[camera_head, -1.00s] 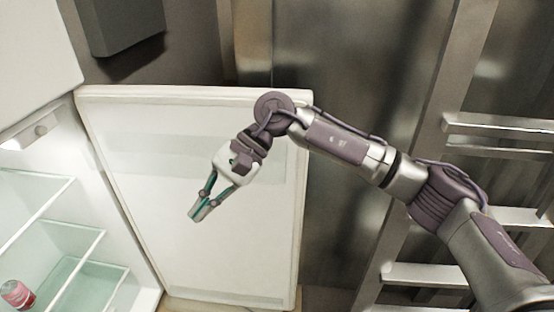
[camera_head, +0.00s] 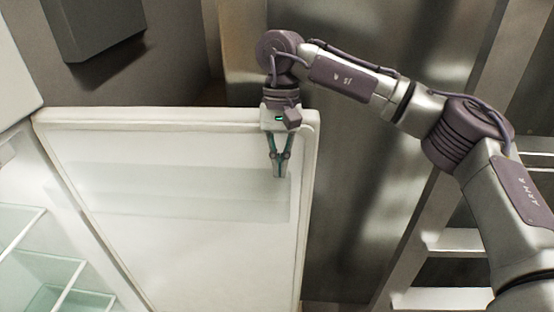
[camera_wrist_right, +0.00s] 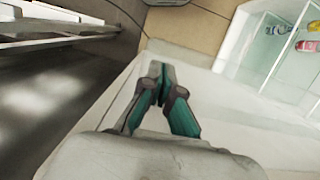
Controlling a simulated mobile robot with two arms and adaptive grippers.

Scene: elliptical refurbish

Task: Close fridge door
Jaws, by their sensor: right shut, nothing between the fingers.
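The fridge door (camera_head: 190,245) stands open in the head view, its pale inner face showing and its free edge on the right. The open fridge interior (camera_head: 25,250) with glass shelves is at the left. My right gripper (camera_head: 280,174) is shut and empty, pointing down in front of the door's inner face near its upper right corner. I cannot tell whether it touches the door. The right wrist view shows the shut fingers (camera_wrist_right: 160,75) with the door's white surface (camera_wrist_right: 215,110) around them. My left gripper is not in view.
Dark metal panels (camera_head: 350,170) stand behind and right of the door. A ladder-like frame with pale rungs (camera_head: 455,242) is at the right. A dark grey box (camera_head: 100,25) hangs at the upper left. A red can (camera_wrist_right: 306,46) shows inside the fridge in the wrist view.

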